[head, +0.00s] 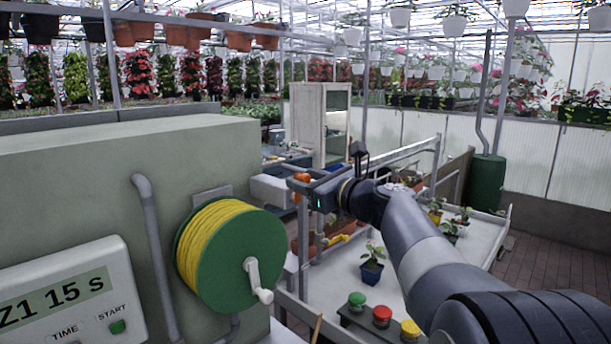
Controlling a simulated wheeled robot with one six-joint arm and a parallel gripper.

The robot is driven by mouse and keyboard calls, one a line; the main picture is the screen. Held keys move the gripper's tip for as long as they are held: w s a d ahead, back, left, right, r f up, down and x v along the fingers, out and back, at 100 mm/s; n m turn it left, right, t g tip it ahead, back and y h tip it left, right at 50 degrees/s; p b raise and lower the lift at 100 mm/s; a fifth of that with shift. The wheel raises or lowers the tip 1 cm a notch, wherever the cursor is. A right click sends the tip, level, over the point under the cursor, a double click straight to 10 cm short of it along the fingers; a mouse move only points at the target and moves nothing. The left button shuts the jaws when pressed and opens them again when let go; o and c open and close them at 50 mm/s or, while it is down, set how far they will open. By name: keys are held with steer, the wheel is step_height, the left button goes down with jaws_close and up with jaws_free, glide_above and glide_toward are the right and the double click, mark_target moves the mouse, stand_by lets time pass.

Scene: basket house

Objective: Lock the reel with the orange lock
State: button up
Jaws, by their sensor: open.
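The reel (229,255) is a green disc with yellow hose wound behind it, mounted on the side of a grey-green cabinet. A white crank handle (258,281) sticks out from its face. My gripper (301,187) is open, to the right of the reel's upper edge and apart from it in the picture. Small orange pieces show at the gripper's tip. I cannot tell whether they are its fingers or a separate part. No orange lock can be made out on the reel, and the side of the reel toward the cabinet is hidden.
A panel (66,298) reading "Z1 15 S" is on the cabinet (110,165), beside a grey pipe (155,260). A bench (340,285) at right holds a blue-potted plant (372,268) and green, red and yellow buttons (382,316). Metal rails stand behind my gripper.

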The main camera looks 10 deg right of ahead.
steer(key=shift+w+a, duration=0.15)
jaws_close()
stand_by(0.4)
